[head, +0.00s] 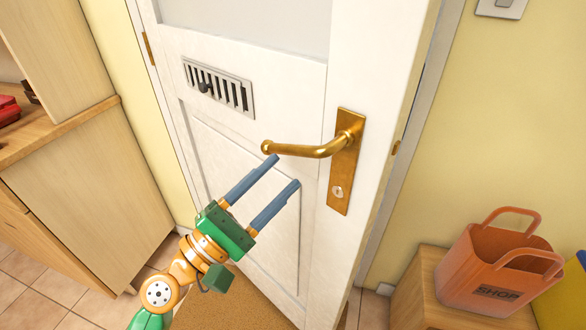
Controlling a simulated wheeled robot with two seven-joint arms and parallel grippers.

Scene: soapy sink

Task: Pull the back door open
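The white back door (375,60) fills the middle of the head view, with a vent in its upper panel and a hinge at its left edge. Its brass lever handle (318,151) points left from a tall brass plate with a keyhole. A thin dark gap shows along the door's right edge; I cannot tell how far it stands ajar. My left gripper (283,172) is open, its two blue fingers apart and empty. Its fingertips are just below the lever's free end; I cannot tell if they touch. My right gripper is not in view.
A wooden cabinet (90,190) stands at the left. At the right, an orange shopping basket (490,265) sits on a low wooden stand (420,290) beside the door frame. A brown mat (220,300) lies on the tiled floor before the door. A wall switch (501,7) is at upper right.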

